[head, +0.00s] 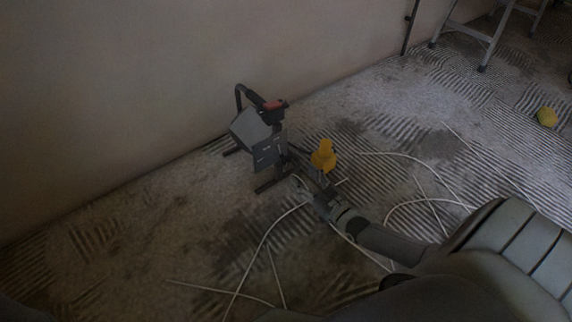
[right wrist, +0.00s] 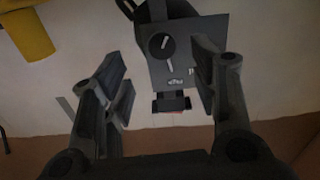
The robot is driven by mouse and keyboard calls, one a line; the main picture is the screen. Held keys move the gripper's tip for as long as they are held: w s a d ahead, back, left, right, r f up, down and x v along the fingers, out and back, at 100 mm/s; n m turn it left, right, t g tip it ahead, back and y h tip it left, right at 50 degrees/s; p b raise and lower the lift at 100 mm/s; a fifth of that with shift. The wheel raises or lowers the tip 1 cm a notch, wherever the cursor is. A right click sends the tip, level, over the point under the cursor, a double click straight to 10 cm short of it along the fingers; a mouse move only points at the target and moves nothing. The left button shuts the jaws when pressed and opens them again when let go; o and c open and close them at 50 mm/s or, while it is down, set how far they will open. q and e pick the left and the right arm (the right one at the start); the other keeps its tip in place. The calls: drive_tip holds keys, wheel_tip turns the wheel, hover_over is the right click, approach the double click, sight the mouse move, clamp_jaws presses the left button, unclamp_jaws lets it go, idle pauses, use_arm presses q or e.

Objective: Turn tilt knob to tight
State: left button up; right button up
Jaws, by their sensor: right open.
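A dark grey lamp-like device (head: 262,145) stands by the wall in the head view, with a curved handle and a red part on top. The right wrist view shows its flat grey panel (right wrist: 205,28), which carries a round black tilt knob (right wrist: 162,46) with a pale pointer line. Small white lettering sits below the knob, too small to read. My right gripper (head: 298,180) is close in front of the device. In the right wrist view its fingers (right wrist: 160,78) are open and empty, spread to either side of the panel, with the knob between and beyond them. My left gripper is not in view.
A yellow object (head: 323,157) is beside my right gripper and also shows in the right wrist view (right wrist: 28,32). Pale cables (head: 262,245) trail over the streaked floor.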

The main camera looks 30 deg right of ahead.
sight(288, 162)
drive_tip(key=w+b, duration=0.1)
drive_tip(key=w, duration=0.1)
drive_tip(key=w+b, duration=0.2)
drive_tip(key=w, duration=0.1)
drive_tip(key=w+b, duration=0.1)
drive_tip(key=w, duration=0.2)
drive_tip(key=shift+a+f+b, duration=0.1)
drive_tip(key=shift+a+b, duration=0.2)
drive_tip(key=shift+a, duration=0.1)
drive_tip(key=shift+w, duration=0.65)
drive_tip(key=c, duration=1.1)
drive_tip(key=shift+o, duration=0.2)
